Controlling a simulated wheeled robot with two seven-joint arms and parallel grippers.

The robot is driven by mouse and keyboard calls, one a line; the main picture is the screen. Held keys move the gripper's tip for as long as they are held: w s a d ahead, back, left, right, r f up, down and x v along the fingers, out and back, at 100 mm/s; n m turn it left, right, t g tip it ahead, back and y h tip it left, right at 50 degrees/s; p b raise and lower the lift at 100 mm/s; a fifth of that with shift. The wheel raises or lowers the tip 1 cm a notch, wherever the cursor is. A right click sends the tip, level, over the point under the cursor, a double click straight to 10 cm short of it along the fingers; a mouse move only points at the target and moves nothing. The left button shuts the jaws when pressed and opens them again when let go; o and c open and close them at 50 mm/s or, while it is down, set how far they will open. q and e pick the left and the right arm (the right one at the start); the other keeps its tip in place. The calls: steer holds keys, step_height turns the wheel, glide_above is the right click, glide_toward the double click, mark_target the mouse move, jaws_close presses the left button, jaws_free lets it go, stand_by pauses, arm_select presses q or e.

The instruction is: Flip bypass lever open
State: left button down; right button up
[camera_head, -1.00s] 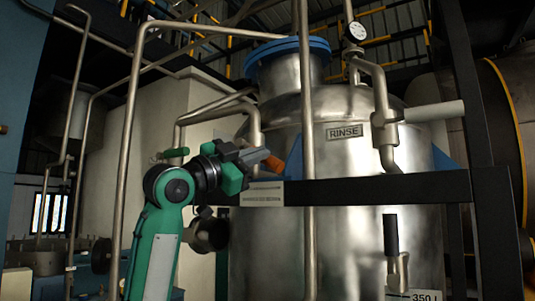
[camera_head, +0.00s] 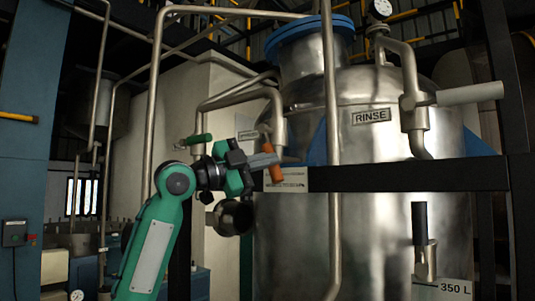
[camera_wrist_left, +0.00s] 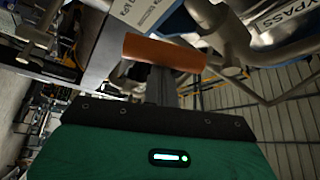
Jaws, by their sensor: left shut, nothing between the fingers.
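The orange lever handle (camera_head: 273,165) is at the end of a pipe left of the tank and slopes steeply down to the right. In the left wrist view the handle (camera_wrist_left: 165,52) lies across the fingers, and a "BYPASS" sign (camera_wrist_left: 282,17) is at the upper right. My left gripper (camera_head: 267,160) is shut with nothing between its fingers. Its fingertips meet or overlap the orange handle; I cannot tell whether they touch. The lever's pivot is not clearly seen. My right gripper is not in view.
A green handle (camera_head: 197,140) is left of my gripper. A vertical pipe (camera_head: 331,120) stands just right of the lever, before the "RINSE" tank (camera_head: 385,250). A dark beam (camera_head: 410,174) crosses the tank, with a white label plate (camera_head: 288,180) at its left end. A black-handled lever (camera_head: 420,223) is lower right.

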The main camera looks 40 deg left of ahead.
arm_select(q)
steer(key=shift+w+a+f, duration=0.15)
steer(key=shift+a+f, duration=0.1)
steer(key=shift+a, duration=0.5)
steer(key=shift+w+a+f, duration=0.15)
steer(key=shift+a+f, duration=0.1)
steer(key=shift+a, duration=0.45)
steer(key=shift+d, duration=0.15)
